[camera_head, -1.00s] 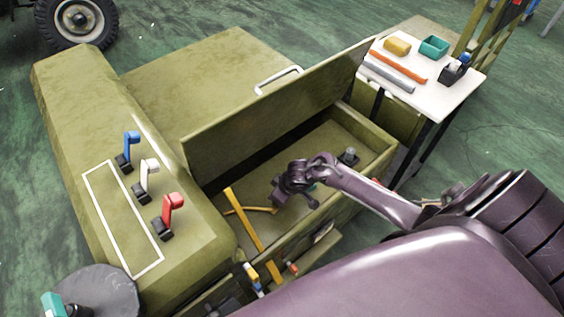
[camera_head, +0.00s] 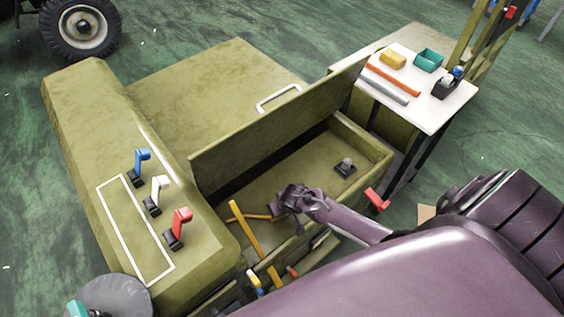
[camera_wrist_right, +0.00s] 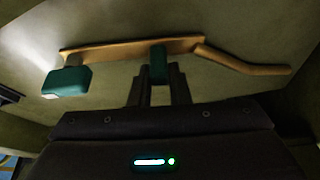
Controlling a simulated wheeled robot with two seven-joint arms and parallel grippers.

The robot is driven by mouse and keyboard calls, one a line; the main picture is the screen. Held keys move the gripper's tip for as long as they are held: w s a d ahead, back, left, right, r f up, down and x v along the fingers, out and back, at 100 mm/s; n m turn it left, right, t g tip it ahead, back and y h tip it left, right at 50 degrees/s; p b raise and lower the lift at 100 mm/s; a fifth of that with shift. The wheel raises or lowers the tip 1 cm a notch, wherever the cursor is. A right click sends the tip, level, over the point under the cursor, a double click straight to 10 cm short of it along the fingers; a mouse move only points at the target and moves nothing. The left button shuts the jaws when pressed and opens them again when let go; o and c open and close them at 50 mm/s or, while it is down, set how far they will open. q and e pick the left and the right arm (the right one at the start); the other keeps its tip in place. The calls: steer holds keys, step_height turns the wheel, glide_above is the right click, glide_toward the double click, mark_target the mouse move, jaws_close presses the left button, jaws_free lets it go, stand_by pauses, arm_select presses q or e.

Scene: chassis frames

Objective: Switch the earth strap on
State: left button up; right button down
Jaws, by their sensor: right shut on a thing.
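The earth strap appears to be the tan, bent strip (camera_wrist_right: 130,48) in the right wrist view. It lies along the floor of the open green box, with a green block (camera_wrist_right: 67,81) at its left end. A second small green block (camera_wrist_right: 158,62) sits at its middle, between my right gripper's (camera_wrist_right: 159,84) fingers, which are shut on it. In the head view the strip (camera_head: 256,216) shows partly, beside my right gripper (camera_head: 280,209), which reaches down into the box. The fingertips are too small to make out there.
The box's raised lid (camera_head: 275,125) stands behind my right gripper, and its front wall is close by. A yellow bar (camera_head: 243,230) leans across the wall. Blue, white and red levers (camera_head: 178,228) stand at left. A white table (camera_head: 430,110) holds parts at right.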

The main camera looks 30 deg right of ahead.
steer(key=c, duration=1.4)
jaws_free()
steer(key=shift+o, duration=0.2)
steer(key=p+v, duration=0.2)
steer(key=v, duration=0.5)
steer(key=shift+s+r, duration=0.25)
steer(key=shift+r, duration=0.1)
